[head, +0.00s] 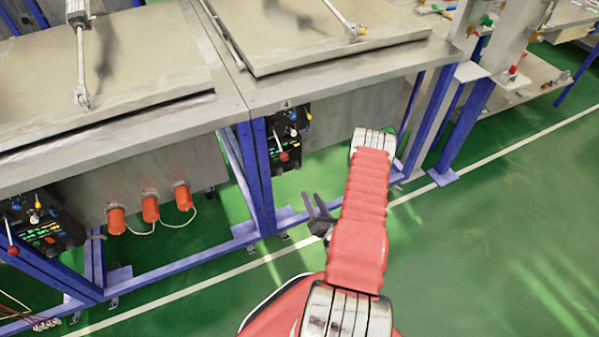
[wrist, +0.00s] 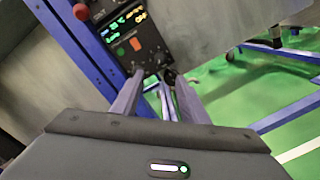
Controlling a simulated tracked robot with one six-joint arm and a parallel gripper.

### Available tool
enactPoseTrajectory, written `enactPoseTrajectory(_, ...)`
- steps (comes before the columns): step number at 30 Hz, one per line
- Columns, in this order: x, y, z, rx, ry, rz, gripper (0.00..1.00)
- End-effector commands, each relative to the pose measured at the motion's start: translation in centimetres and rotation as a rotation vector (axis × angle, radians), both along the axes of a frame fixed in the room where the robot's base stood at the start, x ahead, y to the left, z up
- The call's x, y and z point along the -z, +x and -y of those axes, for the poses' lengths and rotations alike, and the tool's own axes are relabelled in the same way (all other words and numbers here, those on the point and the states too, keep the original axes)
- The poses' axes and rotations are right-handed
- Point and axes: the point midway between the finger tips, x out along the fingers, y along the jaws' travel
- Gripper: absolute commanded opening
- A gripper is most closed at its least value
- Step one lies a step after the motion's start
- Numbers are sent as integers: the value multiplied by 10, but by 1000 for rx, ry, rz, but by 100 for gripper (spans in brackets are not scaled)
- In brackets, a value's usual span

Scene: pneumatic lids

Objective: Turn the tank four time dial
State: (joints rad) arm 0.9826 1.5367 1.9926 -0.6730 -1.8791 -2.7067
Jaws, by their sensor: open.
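The tank four control box (head: 288,128) is a dark panel with green digits, small knobs and a red-knobbed lever, under the bench edge marked 4. In the wrist view the control box (wrist: 135,40) is tilted, with lit green and yellow digits and an orange-red patch. My gripper (head: 315,198) is open and empty, below and right of the box in the head view. In the wrist view my gripper (wrist: 155,76) has its fingers spread near the panel's lower edge. A dark knob lies by the right fingertip; I cannot tell whether it is the time dial or is touched.
A blue frame post (head: 262,175) stands just left of the box. The tank's metal lid (head: 330,35) and bench top overhang it. Another control box (head: 40,225) and orange cylinders (head: 150,208) sit at left. Green floor at right is open.

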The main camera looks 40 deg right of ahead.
Motion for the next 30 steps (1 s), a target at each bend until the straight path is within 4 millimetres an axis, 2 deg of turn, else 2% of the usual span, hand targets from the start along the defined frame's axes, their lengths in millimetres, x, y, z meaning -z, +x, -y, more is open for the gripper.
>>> enactPoseTrajectory(14, -1, 7, 2, -3, -3, 2, 40)
enactPoseTrajectory(20, -1, 29, 9, -3, -4, 3, 40)
enactPoseTrajectory(30, -1, 78, 27, -3, -4, 2, 40)
